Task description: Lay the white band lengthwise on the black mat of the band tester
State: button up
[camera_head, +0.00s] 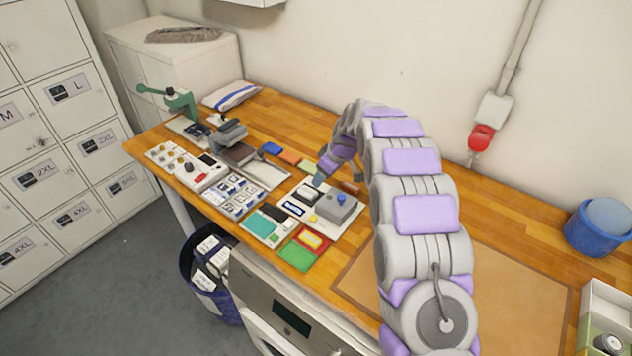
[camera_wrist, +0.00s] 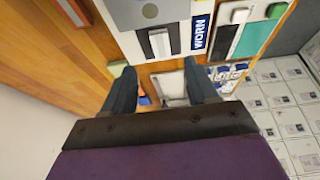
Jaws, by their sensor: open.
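The band tester (camera_head: 339,207) is a grey box with a blue button on a pale base plate; it also shows in the wrist view (camera_wrist: 150,11). Its black mat (camera_wrist: 174,39) lies beside the box. A white band (camera_wrist: 160,43) lies lengthwise on the mat, with black showing along both long sides; in the head view this spot is small, a white and black patch (camera_head: 308,191). My gripper (camera_wrist: 161,78) is open, with nothing seen between its fingers. In the head view my gripper (camera_head: 319,180) is close to the back edge of the base plate, apart from the band.
A label reading WORN (camera_wrist: 200,32) sits beside the mat. A teal pad (camera_head: 259,223) and a red, yellow and green tray (camera_head: 303,249) lie nearby. Card rows (camera_head: 236,195) and a green clamp (camera_head: 180,102) stand left. A blue bucket (camera_head: 598,228) stands right.

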jog(key=s+d+r+m+g+h, duration=0.1)
jog(key=s+d+r+m, duration=0.15)
jog(key=s+r, duration=0.4)
jog(key=s+d+r+m, duration=0.1)
jog(key=s+d+r, duration=0.25)
jog(key=s, duration=0.65)
jog(key=s+d+r+m+g+h, duration=0.1)
jog(key=s+d+r+m, duration=0.2)
jog(key=s, duration=0.5)
jog(key=s+d+m+g+h, duration=0.1)
jog(key=s+d+m, duration=0.1)
jog(key=s, duration=1.2)
jog(key=s+d+m+g, duration=0.1)
jog(key=s+d, duration=0.4)
jog(key=s, duration=1)
jog(key=shift+m+h, duration=0.4)
jog(key=shift+m, duration=0.45)
jog(key=shift+d, duration=0.1)
jog(key=shift+s+a+r, duration=0.1)
jog(key=shift+s+a, duration=0.15)
jog(key=shift+a, duration=0.15)
